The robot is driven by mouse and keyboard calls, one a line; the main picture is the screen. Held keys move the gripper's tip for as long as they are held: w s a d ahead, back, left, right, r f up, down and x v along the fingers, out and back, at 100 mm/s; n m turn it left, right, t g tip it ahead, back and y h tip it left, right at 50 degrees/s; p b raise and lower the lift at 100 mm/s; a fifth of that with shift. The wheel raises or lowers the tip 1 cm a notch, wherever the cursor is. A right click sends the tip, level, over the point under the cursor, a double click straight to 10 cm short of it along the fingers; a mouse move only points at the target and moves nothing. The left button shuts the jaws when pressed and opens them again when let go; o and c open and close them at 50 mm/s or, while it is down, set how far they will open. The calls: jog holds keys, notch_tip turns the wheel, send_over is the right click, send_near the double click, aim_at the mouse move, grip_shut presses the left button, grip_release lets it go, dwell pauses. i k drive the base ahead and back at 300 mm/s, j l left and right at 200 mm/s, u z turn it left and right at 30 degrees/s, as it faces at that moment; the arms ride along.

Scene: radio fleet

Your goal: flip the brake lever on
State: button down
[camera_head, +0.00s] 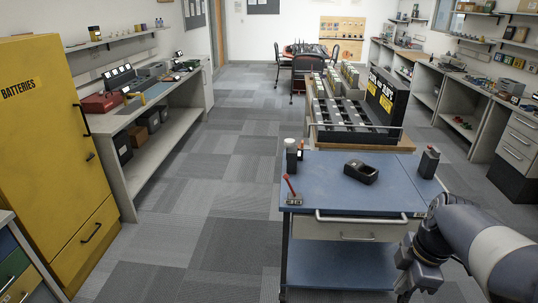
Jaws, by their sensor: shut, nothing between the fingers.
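The brake lever (290,186) is a thin red handle on a small grey base (294,200). It stands at the near left corner of a blue-topped trolley (335,195), and its handle tilts up and to the left. My gripper (404,296) is at the bottom right of the picture, below and to the right of the trolley's front edge. It is well apart from the lever. It is shut and holds nothing; its tips are close to the lower picture edge.
On the trolley are a black holder (361,171), a dark radio-like device (429,161) and a dark bottle-like item (291,155). A push bar (362,219) runs along its front. A yellow battery cabinet (45,140) stands left. The carpeted floor (205,220) between them is clear.

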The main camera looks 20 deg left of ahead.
aim_at(285, 176)
jog(key=i+j, duration=0.25)
jog(key=j, duration=0.15)
jog(key=i+j, duration=0.25)
jog(key=j, duration=0.15)
jog(key=i+j+z, duration=0.1)
jog(key=i+j, duration=0.4)
jog(key=j, duration=0.3)
jog(key=i+j, duration=0.25)
jog(key=j, duration=0.15)
jog(key=i+j, duration=0.2)
jog(key=j, duration=0.2)
jog(key=z, duration=0.05)
